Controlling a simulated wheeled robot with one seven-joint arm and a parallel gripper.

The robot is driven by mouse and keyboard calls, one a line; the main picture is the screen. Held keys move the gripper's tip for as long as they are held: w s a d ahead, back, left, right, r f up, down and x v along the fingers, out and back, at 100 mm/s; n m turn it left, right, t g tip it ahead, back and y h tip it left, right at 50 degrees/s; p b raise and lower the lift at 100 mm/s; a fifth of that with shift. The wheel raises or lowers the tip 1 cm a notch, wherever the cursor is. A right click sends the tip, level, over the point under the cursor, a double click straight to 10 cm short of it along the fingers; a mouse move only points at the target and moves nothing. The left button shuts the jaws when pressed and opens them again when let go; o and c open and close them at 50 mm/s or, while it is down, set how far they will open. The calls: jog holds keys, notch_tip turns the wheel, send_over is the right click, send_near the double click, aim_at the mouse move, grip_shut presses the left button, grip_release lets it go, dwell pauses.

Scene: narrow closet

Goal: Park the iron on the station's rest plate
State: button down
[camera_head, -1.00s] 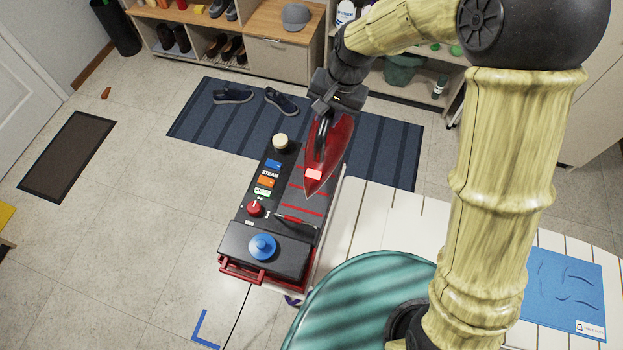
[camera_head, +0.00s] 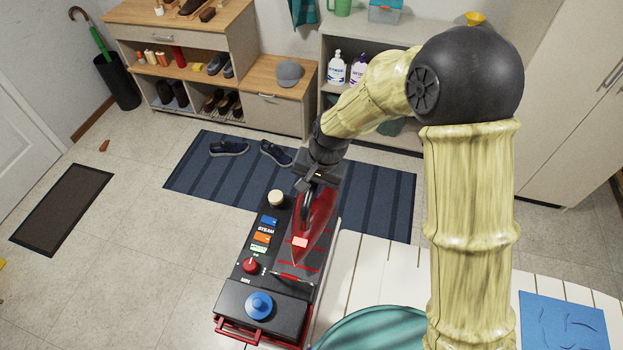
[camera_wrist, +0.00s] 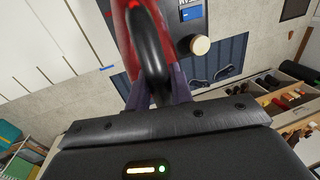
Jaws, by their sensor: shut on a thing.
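The red iron (camera_head: 318,232) with a black handle is over the right part of the steam station in the head view, its narrow end toward the blue knob. My gripper (camera_head: 311,187) is shut on the iron's black handle, which also shows between the fingers in the wrist view (camera_wrist: 151,60). The station (camera_head: 262,290) is dark with coloured buttons, a red dial, a cream knob and a blue knob. Its rest plate (camera_head: 299,266) with red stripes is partly hidden under the iron. I cannot tell whether the iron touches the plate.
A white slatted board (camera_head: 372,268) lies right of the station, with a teal striped round thing (camera_head: 375,330) in front and a blue cloth (camera_head: 563,322) at right. A striped rug (camera_head: 210,175) with shoes lies behind.

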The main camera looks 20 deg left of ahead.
jog(key=shift+f, duration=0.3)
jog(key=shift+d+p+x, duration=0.2)
jog(key=shift+p+x, duration=0.15)
jog(key=shift+x, duration=0.65)
jog(key=shift+d+p+x, duration=0.2)
jog(key=shift+p+x, duration=0.15)
jog(key=shift+x, duration=0.6)
jog(key=shift+f, duration=0.15)
jog(key=c, duration=1.7)
grip_release()
jog(key=shift+f, duration=0.15)
jog(key=o, duration=0.5)
jog(key=shift+c, duration=0.2)
